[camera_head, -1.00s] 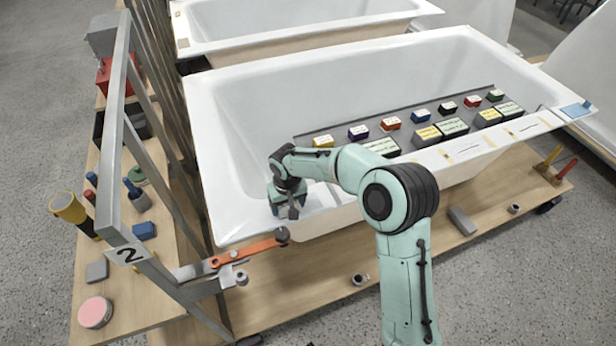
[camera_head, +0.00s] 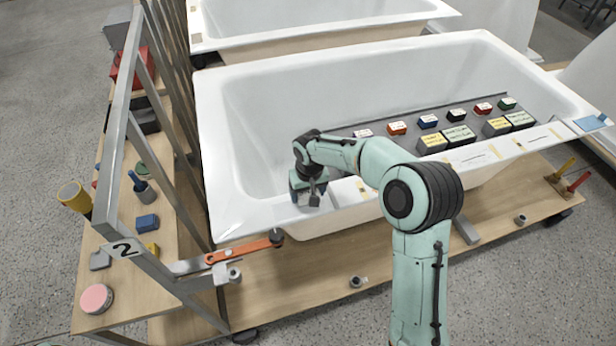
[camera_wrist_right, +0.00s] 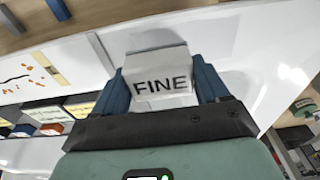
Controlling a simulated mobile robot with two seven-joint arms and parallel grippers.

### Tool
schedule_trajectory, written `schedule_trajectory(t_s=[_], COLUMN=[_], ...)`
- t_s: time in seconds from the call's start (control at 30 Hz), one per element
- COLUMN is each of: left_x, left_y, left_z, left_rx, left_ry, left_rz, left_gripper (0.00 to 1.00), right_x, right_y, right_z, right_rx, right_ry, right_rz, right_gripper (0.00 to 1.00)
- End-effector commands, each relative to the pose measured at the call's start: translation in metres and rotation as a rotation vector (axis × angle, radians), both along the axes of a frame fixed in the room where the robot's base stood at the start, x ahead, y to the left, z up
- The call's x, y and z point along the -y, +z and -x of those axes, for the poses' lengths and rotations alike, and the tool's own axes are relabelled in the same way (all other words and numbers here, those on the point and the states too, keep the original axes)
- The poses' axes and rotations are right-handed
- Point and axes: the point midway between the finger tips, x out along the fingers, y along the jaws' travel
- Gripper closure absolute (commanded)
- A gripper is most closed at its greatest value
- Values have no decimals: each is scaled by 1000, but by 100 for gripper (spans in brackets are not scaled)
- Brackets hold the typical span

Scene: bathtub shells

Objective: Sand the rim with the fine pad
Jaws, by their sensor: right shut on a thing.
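The white bathtub (camera_head: 262,212) stands on a wooden cart with its near rim facing me. My right gripper (camera_head: 308,198) is over the near rim, close to its left end. In the right wrist view the gripper (camera_wrist_right: 165,90) is shut on a pale grey pad (camera_wrist_right: 162,83) marked FINE, held between two blue fingers. The pad is over the white rim; I cannot tell whether it touches. In the head view the pad is mostly hidden by the gripper. My left gripper is not in view.
Labelled coloured blocks (camera_head: 428,121) stand on a dark strip along the tub. A blue pad (camera_head: 590,122) lies at the rim's right end. A metal frame (camera_head: 150,258) marked 2 and an orange lever (camera_head: 240,252) stand near the left end. Another tub (camera_head: 300,20) is behind.

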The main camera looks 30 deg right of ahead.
Motion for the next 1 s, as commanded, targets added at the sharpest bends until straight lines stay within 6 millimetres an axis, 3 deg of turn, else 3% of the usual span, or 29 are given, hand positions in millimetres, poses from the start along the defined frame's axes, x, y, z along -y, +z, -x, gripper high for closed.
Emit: schedule_trajectory(t_s=[0.43, 1.0], left_x=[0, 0], left_y=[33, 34], left_z=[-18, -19], left_rx=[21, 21], left_ry=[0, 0], left_rz=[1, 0], left_gripper=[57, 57], right_x=[4, 4], right_y=[43, 45], right_z=[-6, -6], right_rx=[3, 1], right_ry=[0, 1], right_rz=[0, 0], right_gripper=[59, 59])
